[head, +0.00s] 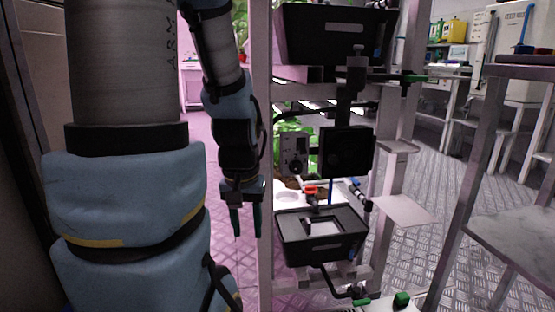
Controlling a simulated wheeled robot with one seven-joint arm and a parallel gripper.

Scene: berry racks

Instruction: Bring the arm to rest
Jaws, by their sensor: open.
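My arm, in blue padding, fills the left and centre-left of the head view. My gripper (246,222) hangs from its far end with its two dark green fingers pointing down. The fingers are apart with nothing between them. It hangs just left of the rack's pale upright post (265,150), and I cannot tell whether it touches the post.
The rack holds a black upper bin (335,38), a camera-like box (347,151) and a black lower tray (318,255). Green plants (290,135) show behind. A metal table (515,230) stands at the right. Patterned floor (425,185) lies open between.

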